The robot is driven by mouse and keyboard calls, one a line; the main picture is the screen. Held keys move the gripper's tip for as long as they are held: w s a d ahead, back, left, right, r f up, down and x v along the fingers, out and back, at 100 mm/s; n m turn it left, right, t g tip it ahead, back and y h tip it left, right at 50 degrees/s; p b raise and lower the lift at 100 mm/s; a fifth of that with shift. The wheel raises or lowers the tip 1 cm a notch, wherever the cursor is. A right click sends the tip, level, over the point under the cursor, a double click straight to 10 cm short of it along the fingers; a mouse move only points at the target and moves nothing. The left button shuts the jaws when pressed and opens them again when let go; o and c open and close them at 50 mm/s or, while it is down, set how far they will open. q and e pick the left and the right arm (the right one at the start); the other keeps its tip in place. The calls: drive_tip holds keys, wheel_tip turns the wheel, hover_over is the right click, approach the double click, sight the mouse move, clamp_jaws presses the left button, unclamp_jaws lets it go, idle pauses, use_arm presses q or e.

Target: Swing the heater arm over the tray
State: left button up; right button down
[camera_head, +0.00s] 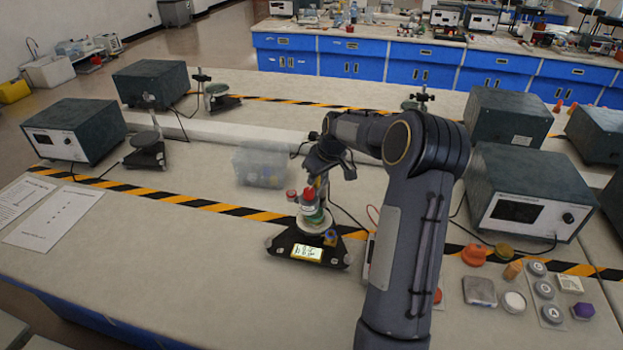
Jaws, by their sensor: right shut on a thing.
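A small device with a black base (288,243) and a lit yellow display stands on the bench in the middle. Its pale round tray (302,225) sits above the base. My right gripper (322,182) reaches in from the right, pointing down, and is shut at the top of this device, on what appears to be the heater arm. The fingers and wrist hide most of the heater arm, so its exact angle cannot be told. My left gripper is out of view.
A clear bin (260,168) stands behind the device. A grey box instrument (528,200) stands at right, with several small caps and weights in front of it. Another box instrument (75,132) and papers (52,218) are at left. The front left bench is clear.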

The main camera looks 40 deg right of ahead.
drive_tip(key=shift+s+d+n+y, duration=0.2)
drive_tip(key=shift+s+n+y, duration=0.2)
drive_tip(key=shift+n, duration=0.4)
drive_tip(key=c, duration=1.3)
unclamp_jaws()
drive_tip(key=b+v, duration=0.1)
drive_tip(key=v, duration=0.6)
drive_tip(key=shift+s+r+b, duration=0.15)
drive_tip(key=shift+r+b, duration=0.15)
drive_tip(key=shift+r, duration=0.1)
drive_tip(key=shift+s, duration=0.1)
